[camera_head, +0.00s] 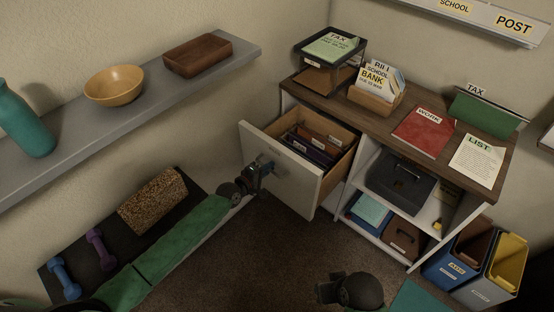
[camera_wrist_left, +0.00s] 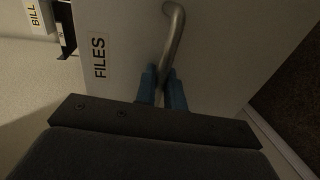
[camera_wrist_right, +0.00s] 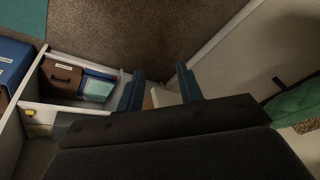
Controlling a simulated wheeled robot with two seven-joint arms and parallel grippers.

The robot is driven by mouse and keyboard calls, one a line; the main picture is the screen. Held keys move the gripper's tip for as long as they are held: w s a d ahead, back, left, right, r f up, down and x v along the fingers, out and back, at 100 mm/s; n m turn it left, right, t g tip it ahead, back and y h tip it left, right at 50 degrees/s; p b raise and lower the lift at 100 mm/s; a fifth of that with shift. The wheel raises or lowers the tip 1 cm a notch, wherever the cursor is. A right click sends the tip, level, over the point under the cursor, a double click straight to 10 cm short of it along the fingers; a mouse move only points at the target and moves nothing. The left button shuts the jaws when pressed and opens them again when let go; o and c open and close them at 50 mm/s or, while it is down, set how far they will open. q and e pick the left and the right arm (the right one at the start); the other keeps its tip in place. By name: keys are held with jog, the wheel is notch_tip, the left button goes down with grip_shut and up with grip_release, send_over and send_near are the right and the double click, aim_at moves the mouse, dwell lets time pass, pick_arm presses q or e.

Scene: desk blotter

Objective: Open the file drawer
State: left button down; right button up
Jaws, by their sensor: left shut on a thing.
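The file drawer (camera_head: 310,187) is pulled well out of the wooden-topped cabinet, and its white front faces left. Several labelled folders (camera_head: 308,150) stand inside it. My left gripper (camera_head: 262,170) is at the drawer front. In the left wrist view, its blue fingers (camera_wrist_left: 163,88) are shut on the metal bar handle (camera_wrist_left: 176,35), beside the FILES label (camera_wrist_left: 99,58). My right gripper (camera_wrist_right: 160,88) is open and empty in the right wrist view, with the cabinet's lower shelves beyond it. In the head view, part of the right arm shows at the bottom; its fingertips are unclear.
A dark box (camera_head: 400,182) sits on the cabinet's open shelf. Bins (camera_head: 457,250) stand at the right. A mat (camera_head: 98,275) with dumbbells and a cork block (camera_head: 153,200) lies left. A wall shelf (camera_head: 130,112) runs above it. The carpet (camera_head: 275,260) before the drawer is clear.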

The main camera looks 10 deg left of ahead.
pick_arm(q)
jog(key=f+v, duration=0.1)
jog(key=v, duration=0.5)
pick_arm(e)
jog(key=shift+s+d+r, duration=0.15)
jog(key=shift+s+r, duration=0.15)
jog(key=shift+r, duration=0.15)
pick_arm(q)
jog(key=shift+s+a+f, duration=0.1)
jog(key=shift+f, duration=0.05)
pick_arm(e)
jog(key=shift+w+f, duration=0.1)
pick_arm(q)
jog(key=c, duration=1.6)
grip_release()
jog(key=shift+c, duration=0.2)
